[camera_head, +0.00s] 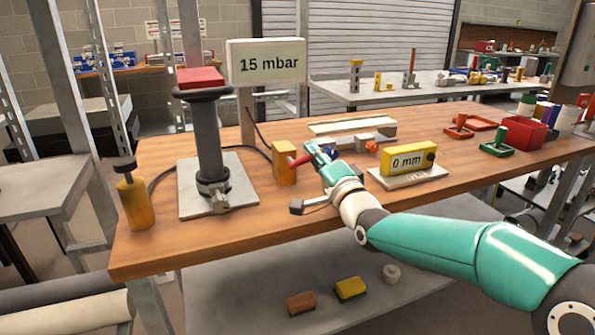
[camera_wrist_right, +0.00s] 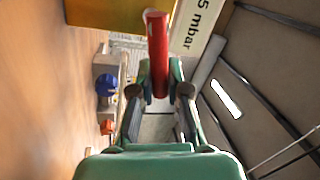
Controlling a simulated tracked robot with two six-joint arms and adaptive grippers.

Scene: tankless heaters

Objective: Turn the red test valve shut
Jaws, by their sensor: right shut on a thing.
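The red test valve shows as a red lever (camera_head: 301,160) standing out from a yellow block (camera_head: 285,163) on the wooden bench. In the right wrist view the red lever (camera_wrist_right: 157,40) runs between my fingers, with the yellow block (camera_wrist_right: 120,12) at the top. My right gripper (camera_head: 315,156) reaches in from the right and is shut on the lever; it also shows in the right wrist view (camera_wrist_right: 160,88). Its fingers hide the lever's outer end in the head view. My left gripper is not in view.
A sign reading "15 mbar" (camera_head: 266,62) stands behind the block. A dark column with a red top (camera_head: 209,135) stands left on a grey plate. A yellow gauge reading "0 mm" (camera_head: 408,160) sits right of my gripper. The front left bench top (camera_head: 170,250) is clear.

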